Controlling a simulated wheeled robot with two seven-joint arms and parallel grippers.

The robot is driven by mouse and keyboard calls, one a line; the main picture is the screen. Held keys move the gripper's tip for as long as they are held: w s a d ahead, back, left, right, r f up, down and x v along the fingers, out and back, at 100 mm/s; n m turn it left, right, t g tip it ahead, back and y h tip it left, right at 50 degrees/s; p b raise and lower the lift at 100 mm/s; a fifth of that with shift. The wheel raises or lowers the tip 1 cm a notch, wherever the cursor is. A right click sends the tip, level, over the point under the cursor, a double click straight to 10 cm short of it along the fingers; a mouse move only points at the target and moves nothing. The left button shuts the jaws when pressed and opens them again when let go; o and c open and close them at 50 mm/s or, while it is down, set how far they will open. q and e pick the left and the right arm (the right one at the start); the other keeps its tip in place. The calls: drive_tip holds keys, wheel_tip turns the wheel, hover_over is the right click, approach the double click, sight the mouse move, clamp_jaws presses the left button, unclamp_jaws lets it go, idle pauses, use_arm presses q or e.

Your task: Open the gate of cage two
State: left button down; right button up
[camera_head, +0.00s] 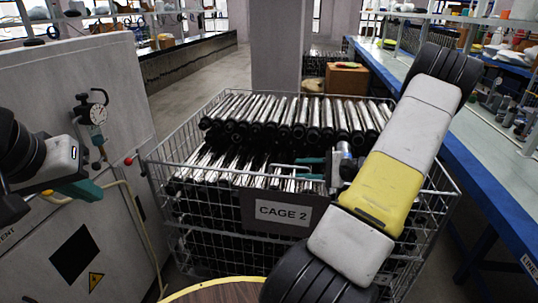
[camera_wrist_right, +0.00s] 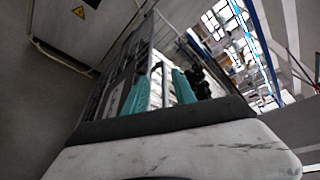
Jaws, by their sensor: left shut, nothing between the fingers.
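Cage two (camera_head: 222,112) is a wire cage with a "CAGE 2" plate (camera_head: 282,211) on its front. Its gate looks closed in the head view. My left gripper (camera_head: 88,190) is shut and empty, left of the cage, beside the grey cabinet.
Rows of metal tubes (camera_head: 290,115) fill the cage. A red knob (camera_head: 129,160) sits by the cage's left corner. A blue-edged bench (camera_head: 478,165) runs along the right. A round brown surface (camera_head: 215,293) is in front.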

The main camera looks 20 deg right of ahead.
sight(292, 167)
drive_tip(key=shift+m+t+h, duration=0.3)
drive_tip(key=shift+m+t, duration=0.1)
drive_tip(key=shift+t, duration=0.1)
drive_tip(key=w+a+f, duration=0.1)
drive_tip(key=w, duration=0.1)
drive_tip(key=w+a, duration=0.1)
drive_tip(key=w, duration=0.1)
drive_tip(key=w+f, duration=0.1)
drive_tip(key=w, duration=0.1)
drive_tip(key=shift+w+a+f, duration=0.2)
drive_tip(key=shift+a+f, duration=0.15)
drive_tip(key=shift+a, duration=0.05)
clamp_jaws()
idle(0.8)
